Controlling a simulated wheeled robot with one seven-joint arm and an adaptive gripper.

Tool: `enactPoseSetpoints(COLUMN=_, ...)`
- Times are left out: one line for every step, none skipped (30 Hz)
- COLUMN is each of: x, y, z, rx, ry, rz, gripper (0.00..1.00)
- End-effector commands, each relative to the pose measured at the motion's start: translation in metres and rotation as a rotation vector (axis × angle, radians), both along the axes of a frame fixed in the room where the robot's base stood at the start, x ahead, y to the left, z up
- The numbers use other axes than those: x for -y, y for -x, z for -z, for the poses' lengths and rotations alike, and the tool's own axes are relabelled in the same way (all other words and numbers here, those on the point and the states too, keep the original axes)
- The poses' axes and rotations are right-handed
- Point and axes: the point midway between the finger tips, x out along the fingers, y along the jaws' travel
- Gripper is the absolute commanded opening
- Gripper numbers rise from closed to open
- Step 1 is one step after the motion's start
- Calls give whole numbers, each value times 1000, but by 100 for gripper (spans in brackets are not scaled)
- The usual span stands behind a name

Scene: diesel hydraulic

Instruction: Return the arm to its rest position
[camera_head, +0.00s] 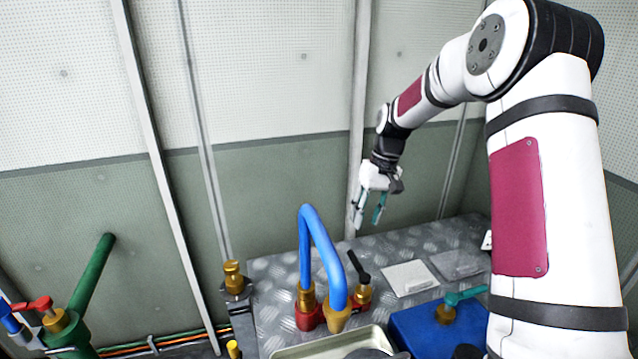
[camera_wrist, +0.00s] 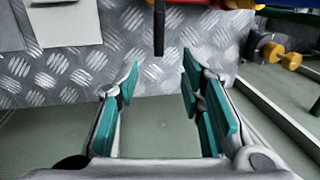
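My arm reaches from the right side of the head view toward the back wall. My gripper (camera_head: 368,222) hangs above the back edge of the metal diamond-plate bench (camera_head: 275,285), with its fingers pointing down. In the wrist view, my gripper (camera_wrist: 160,95) shows its teal finger pads well apart with nothing between them. The gripper is open and empty. A black lever handle (camera_wrist: 159,30) shows beyond the fingertips at the top of the wrist view.
A blue curved hose (camera_head: 322,245) stands on red and brass fittings beside the black-handled valve (camera_head: 360,275). A blue box (camera_head: 420,330) with a teal-handled valve and a metal tray (camera_head: 320,348) are in front. A green pipe (camera_head: 92,270) with a red-handled valve is left.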

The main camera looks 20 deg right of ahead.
Motion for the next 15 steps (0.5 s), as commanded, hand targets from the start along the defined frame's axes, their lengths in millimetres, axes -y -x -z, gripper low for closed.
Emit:
enactPoseSetpoints(x=0, y=0, z=0, rx=0, ry=0, rz=0, gripper=36)
enactPoseSetpoints(x=-1, y=1, z=-1, rx=0, ry=1, rz=-1, gripper=36)
enactPoseSetpoints(x=-2, y=2, z=-3, rx=0, ry=4, rz=-2, gripper=36)
enactPoseSetpoints(x=-3, y=3, z=-6, rx=1, ry=7, rz=-4, gripper=36)
enactPoseSetpoints(x=-5, y=6, z=-11, rx=2, ry=13, rz=-7, gripper=36)
enactPoseSetpoints(x=-9, y=11, z=-18, rx=2, ry=21, rz=-10, gripper=36)
enactPoseSetpoints(x=-12, y=15, z=-25, rx=3, ry=30, rz=-14, gripper=36)
enactPoseSetpoints(x=-16, y=21, z=-33, rx=4, ry=40, rz=-17, gripper=36)
enactPoseSetpoints(x=-22, y=30, z=-45, rx=5, ry=54, rz=-21, gripper=36)
enactPoseSetpoints(x=-26, y=37, z=-54, rx=6, ry=66, rz=-22, gripper=36)
enactPoseSetpoints(x=-31, y=46, z=-63, rx=8, ry=78, rz=-25, gripper=36)
enactPoseSetpoints(x=-38, y=58, z=-75, rx=8, ry=93, rz=-28, gripper=36)
enactPoseSetpoints(x=-42, y=67, z=-84, rx=9, ry=104, rz=-30, gripper=36)
enactPoseSetpoints(x=-47, y=77, z=-92, rx=11, ry=115, rz=-30, gripper=36)
enactPoseSetpoints(x=-52, y=89, z=-102, rx=14, ry=129, rz=-29, gripper=36)
